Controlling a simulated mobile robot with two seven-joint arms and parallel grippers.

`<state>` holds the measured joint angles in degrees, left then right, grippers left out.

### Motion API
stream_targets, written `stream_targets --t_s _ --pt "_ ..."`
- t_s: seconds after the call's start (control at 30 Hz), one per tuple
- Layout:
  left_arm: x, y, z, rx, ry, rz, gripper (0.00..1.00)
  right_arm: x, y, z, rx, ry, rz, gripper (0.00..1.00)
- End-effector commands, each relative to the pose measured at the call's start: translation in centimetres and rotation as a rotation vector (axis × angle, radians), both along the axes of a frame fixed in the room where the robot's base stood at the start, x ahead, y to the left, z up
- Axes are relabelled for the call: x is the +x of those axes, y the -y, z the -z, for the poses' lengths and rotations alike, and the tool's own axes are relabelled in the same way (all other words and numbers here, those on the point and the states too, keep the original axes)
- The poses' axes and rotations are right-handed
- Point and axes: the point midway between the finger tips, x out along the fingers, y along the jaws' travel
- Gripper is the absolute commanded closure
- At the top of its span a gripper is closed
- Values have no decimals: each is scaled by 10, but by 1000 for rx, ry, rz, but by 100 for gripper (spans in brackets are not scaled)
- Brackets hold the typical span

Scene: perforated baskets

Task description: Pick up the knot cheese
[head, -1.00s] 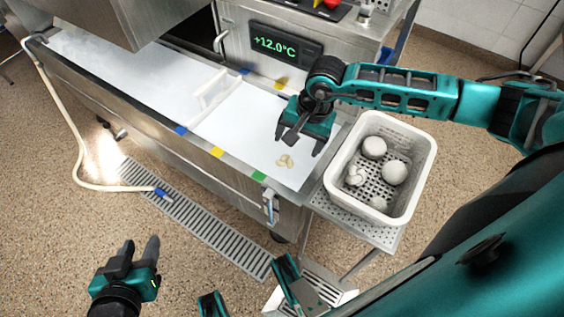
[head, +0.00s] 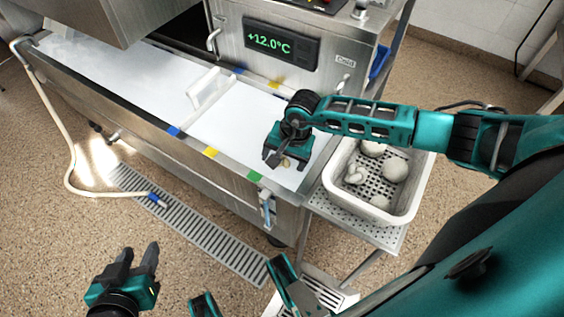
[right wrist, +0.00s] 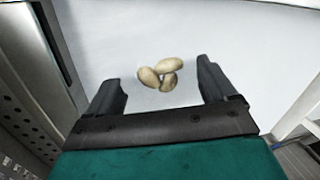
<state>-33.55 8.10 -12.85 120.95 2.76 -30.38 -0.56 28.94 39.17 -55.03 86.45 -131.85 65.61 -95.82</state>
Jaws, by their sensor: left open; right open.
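A small pale knot cheese (right wrist: 161,73) lies on the white surface in the trough. It shows between the two finger pads of my right gripper (right wrist: 158,80) in the right wrist view, slightly beyond the tips and apart from both. In the head view the knot cheese (head: 286,162) is mostly covered by my right gripper (head: 284,164), which is open, empty and pointing down over it. My left gripper (head: 138,254) is open and empty over the floor at the lower left.
A white perforated basket (head: 328,184) with several white cheeses stands on a perforated shelf right of the trough. The trough's metal front rim (head: 225,160) runs close by, with coloured markers. A white divider (head: 210,88) stands further left.

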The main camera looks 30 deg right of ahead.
Motion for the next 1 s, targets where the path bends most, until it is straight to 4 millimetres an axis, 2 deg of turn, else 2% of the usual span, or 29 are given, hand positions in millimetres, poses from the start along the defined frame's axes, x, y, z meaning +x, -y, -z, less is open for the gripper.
stream_targets --t_s 0.07,0.67,1.0 --pt "1 0 -1 -1 2 -1 57 0 0 0 0 0 0 17" --pt "1 0 0 2 6 1 57 0 0 0 0 0 1 75" --pt "1 -1 -2 4 4 1 57 0 0 -5 0 1 1 76"
